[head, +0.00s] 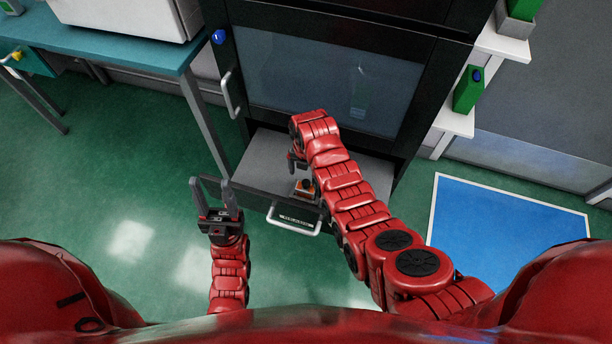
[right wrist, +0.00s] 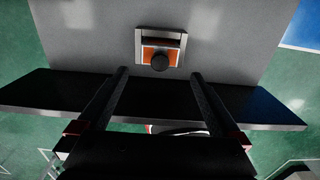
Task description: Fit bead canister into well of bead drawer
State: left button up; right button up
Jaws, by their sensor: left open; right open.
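The bead drawer (head: 262,160) is pulled out below the black cabinet, its grey top showing. Near its front is a small metal-framed well (right wrist: 172,36). An orange block with a round black knob, apparently the bead canister (right wrist: 159,61), shows at this well; it is also in the head view (head: 304,188). I cannot tell how deep it sits. My right gripper (right wrist: 159,74) is open and empty, its fingers pointing toward the canister from either side of the picture, apart from it. My left gripper (head: 214,182) is open and empty, left of the drawer.
The drawer's front has a pale handle (head: 294,226) and a label. The cabinet's glass door (head: 320,75) is shut above. A teal table (head: 110,60) stands at left, green boxes (head: 468,90) on shelves at right. A blue floor mat (head: 510,222) lies right; green floor is clear at left.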

jog(key=shift+r, duration=1.15)
